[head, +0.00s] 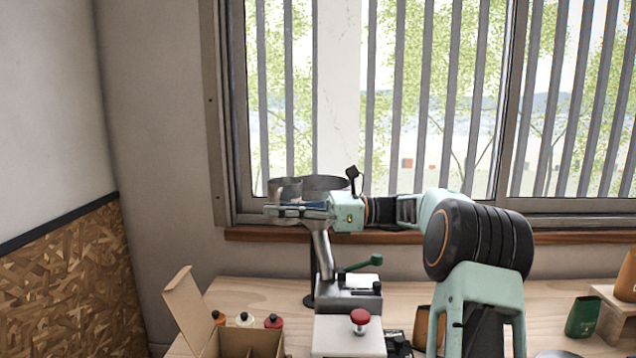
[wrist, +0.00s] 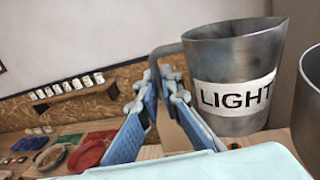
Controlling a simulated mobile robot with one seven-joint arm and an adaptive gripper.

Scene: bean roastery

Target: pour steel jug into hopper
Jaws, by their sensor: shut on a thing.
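The steel jug (head: 285,187) is held up in front of the window, close by the left side of the steel hopper (head: 325,184). In the wrist view the jug (wrist: 238,55) carries a white label reading LIGHT and looks nearly upright. Its contents are hidden. My gripper (head: 285,210) is shut on the jug's handle, which runs down between the blue finger pads in the wrist view (wrist: 165,98). Part of the hopper's wall (wrist: 309,110) shows at the right edge of the wrist view, just right of the jug.
Below the hopper stands a machine with a sloping tube (head: 322,252), a green lever (head: 365,263) and a red knob (head: 360,316). An open cardboard box (head: 190,308) and several small bottles stand at the left of the wooden counter (head: 260,290). A green pouch (head: 583,316) is at right.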

